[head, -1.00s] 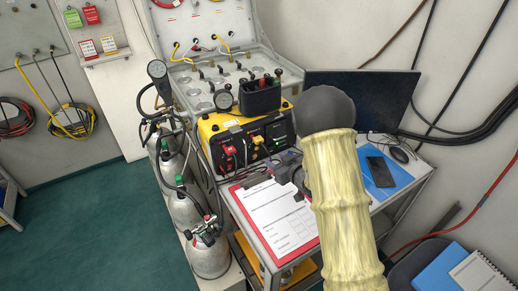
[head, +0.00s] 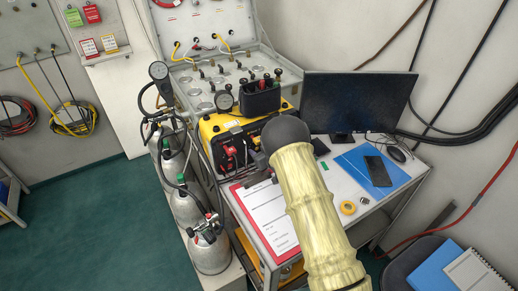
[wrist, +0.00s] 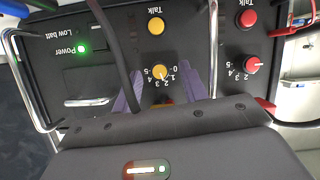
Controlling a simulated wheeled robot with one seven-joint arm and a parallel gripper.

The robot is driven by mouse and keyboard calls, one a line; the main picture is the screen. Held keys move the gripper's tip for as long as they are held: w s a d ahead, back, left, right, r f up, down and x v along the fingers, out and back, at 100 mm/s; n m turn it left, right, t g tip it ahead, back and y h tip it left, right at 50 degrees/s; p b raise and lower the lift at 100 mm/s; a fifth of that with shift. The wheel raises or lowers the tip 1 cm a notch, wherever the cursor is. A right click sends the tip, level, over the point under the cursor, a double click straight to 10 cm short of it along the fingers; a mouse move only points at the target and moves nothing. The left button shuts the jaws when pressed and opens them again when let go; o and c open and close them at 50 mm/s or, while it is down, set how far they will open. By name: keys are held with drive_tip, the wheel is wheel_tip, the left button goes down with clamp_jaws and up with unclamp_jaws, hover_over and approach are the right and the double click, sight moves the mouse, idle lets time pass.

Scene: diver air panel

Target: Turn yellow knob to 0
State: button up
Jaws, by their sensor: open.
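The yellow knob (wrist: 160,72) is on a black panel in the wrist view, upside down, with a scale of 0 to 5 around it. Its light pointer mark looks aimed to the lower right, around 1 to 2, but is too small to be sure. My gripper (wrist: 171,78) is open, its purple fingers either side of the knob with gaps; whether they reach its depth I cannot tell. In the head view the panel is on the front of the yellow-cased unit (head: 208,131), and my arm hides the knob.
A red knob (wrist: 251,65) and a yellow Talk button (wrist: 155,26) are nearby. A dark cable (wrist: 118,55) crosses the panel left of the yellow knob. Metal handles (wrist: 22,75) flank the panel. A green power light (wrist: 82,49) is lit. Gas cylinders (head: 210,250) stand left of the table.

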clamp_jaws()
drive_tip(key=shift+a+f+n+b, duration=0.15)
drive_tip(key=shift+n+b, duration=0.15)
drive_tip(key=shift+b, duration=0.55)
drive_tip(key=n+b, duration=0.1)
drive_tip(key=b, duration=0.1)
drive_tip(key=n+t+h+b, duration=0.1)
drive_tip(key=b, duration=0.2)
drive_tip(key=shift+s+a+f+b, duration=0.1)
drive_tip(key=shift+f+b, duration=0.2)
drive_tip(key=shift+b, duration=0.05)
drive_tip(key=n+h+b, duration=0.1)
drive_tip(key=b, duration=0.3)
drive_tip(key=n+t+b, duration=0.1)
drive_tip(key=n+b, duration=0.1)
drive_tip(key=b, duration=0.2)
drive_tip(key=shift+s+a+f+t+h+b, duration=0.1)
drive_tip(key=shift+a+f+t+h+b, duration=0.1)
drive_tip(key=shift+t+h+b, duration=0.15)
drive_tip(key=n+t+h+b, duration=0.1)
drive_tip(key=n+b, duration=0.1)
drive_tip(key=b, duration=0.3)
drive_tip(key=shift+n+t, duration=0.25)
drive_tip(key=shift+n, duration=0.15)
drive_tip(key=n+b, duration=0.2)
drive_tip(key=shift+r+t+b, duration=0.1)
drive_tip(key=shift+t+b, duration=0.2)
drive_tip(key=shift+t, duration=0.1)
drive_tip(key=shift+r, duration=0.1)
